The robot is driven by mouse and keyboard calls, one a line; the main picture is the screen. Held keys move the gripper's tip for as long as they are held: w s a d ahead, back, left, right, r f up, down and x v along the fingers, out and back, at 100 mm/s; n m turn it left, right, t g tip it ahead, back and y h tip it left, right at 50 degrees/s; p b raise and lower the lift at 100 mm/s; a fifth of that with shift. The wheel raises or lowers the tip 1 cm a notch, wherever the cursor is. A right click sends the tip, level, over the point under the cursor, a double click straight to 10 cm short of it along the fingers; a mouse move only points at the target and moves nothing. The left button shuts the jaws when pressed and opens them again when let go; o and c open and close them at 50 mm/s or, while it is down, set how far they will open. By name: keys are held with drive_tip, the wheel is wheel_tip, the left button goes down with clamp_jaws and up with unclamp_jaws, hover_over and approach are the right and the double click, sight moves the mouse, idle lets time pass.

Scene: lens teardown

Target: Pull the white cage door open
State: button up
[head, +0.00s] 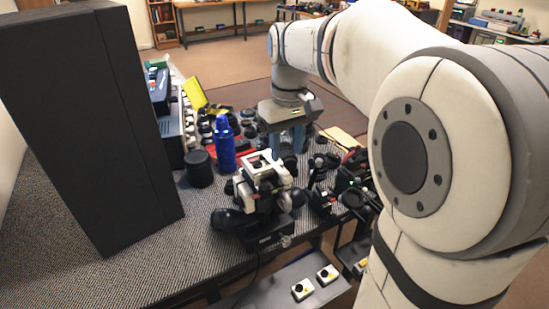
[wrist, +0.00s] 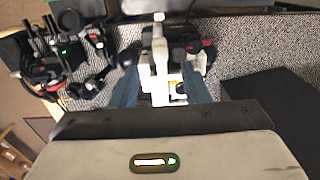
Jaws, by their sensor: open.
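A white cage-like part (head: 262,172) sits on a black device on the patterned table, near the middle of the head view. I cannot make out for certain which piece of it is the door, or whether the door is open. My gripper (head: 286,140) points down just behind and right of the white part in the head view. In the wrist view, my gripper (wrist: 160,88) is open, with a blue-grey finger on each side of the white part (wrist: 160,62). Contact between fingers and white part cannot be told.
A blue bottle (head: 224,145) and a black cylinder (head: 199,168) stand left of the device. A tall black panel (head: 85,130) blocks the left side. Dark clutter (head: 350,180) lies to the right. The table's front left (head: 120,270) is clear.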

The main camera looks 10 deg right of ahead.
sight(286, 174)
wheel_tip(286, 174, down, 7)
drive_tip(key=shift+r, duration=0.15)
drive_tip(key=shift+c, duration=0.5)
drive_tip(key=shift+a, duration=0.1)
clamp_jaws()
